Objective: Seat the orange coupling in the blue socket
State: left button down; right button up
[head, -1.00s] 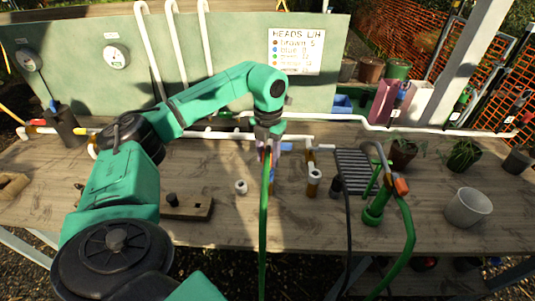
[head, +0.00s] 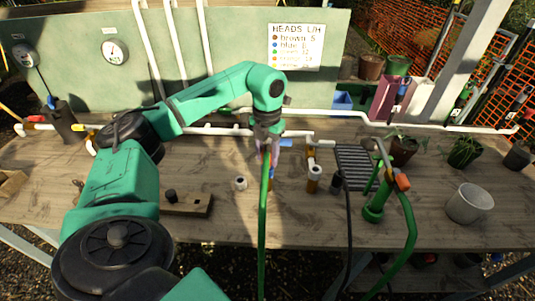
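My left gripper (head: 268,147) is over the middle of the bench, pointing down. Its pale fingers look closed around a small orange coupling (head: 268,155), mostly hidden by the fingers and a green hose. The green hose (head: 263,215) runs from the gripper down toward the front edge. A blue socket (head: 271,173) on a short brownish upright shows just below the fingers, partly behind the hose. The coupling is above or at its mouth; I cannot tell whether they touch. My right gripper is not in view.
A white-capped stub (head: 314,176) and a dark-topped one (head: 337,181) stand to the right. A green riser with an orange fitting (head: 403,182) and a grey bucket (head: 468,204) are farther right. A wooden block (head: 187,204) lies left. The front middle bench is mostly clear.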

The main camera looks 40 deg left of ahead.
pick_arm(q)
jog(key=shift+f, duration=0.1)
jog(key=shift+f, duration=0.35)
jog(key=shift+f, duration=0.1)
dwell(0.4)
jog(key=shift+f+b, duration=0.35)
jog(key=shift+b, duration=0.05)
jog(key=shift+f, duration=0.1)
jog(key=shift+c, duration=1.7)
grip_release()
